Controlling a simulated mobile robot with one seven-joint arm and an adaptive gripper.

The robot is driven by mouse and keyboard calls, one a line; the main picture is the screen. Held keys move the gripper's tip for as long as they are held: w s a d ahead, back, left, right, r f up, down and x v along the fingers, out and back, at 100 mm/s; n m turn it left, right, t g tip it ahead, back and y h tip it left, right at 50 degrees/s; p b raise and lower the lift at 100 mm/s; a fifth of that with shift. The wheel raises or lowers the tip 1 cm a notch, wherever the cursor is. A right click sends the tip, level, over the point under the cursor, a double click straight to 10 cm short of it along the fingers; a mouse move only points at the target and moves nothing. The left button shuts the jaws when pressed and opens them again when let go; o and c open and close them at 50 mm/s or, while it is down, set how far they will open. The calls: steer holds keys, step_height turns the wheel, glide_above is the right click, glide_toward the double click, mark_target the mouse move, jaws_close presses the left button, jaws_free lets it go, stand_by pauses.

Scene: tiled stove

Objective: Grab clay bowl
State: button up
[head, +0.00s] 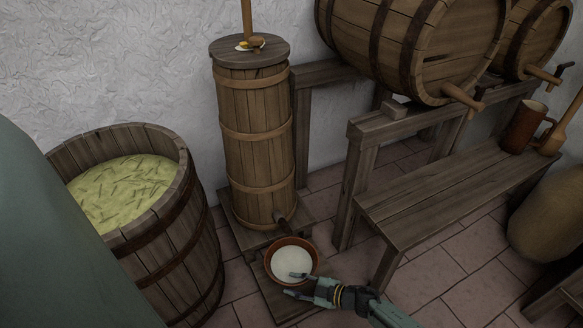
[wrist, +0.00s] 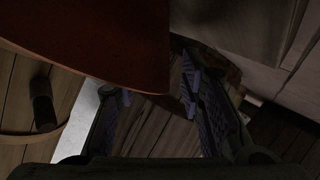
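The clay bowl (head: 269,269) is reddish brown and holds a white liquid. It stands on a low wooden stand below the spout of a tall wooden churn, at the bottom middle of the head view. My gripper (head: 290,283) is at its near side with the fingers apart. One finger overlaps the bowl's opening and the other is outside, below the near rim. In the wrist view the bowl's brown outer side (wrist: 95,40) fills the upper left, close to the open fingers (wrist: 152,95). I cannot tell whether either finger touches the bowl.
The wooden churn (head: 255,140) rises directly behind the bowl. A large barrel (head: 180,240) with yellow-green contents stands at left. A wooden bench (head: 440,195) with a brown mug (head: 523,128) is at right, below barrels on a rack. Tiled floor shows between stand and bench.

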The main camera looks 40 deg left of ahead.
steer(key=shift+x, duration=0.75)
steer(key=shift+c, duration=0.4)
jaws_close()
steer(key=shift+w, duration=0.1)
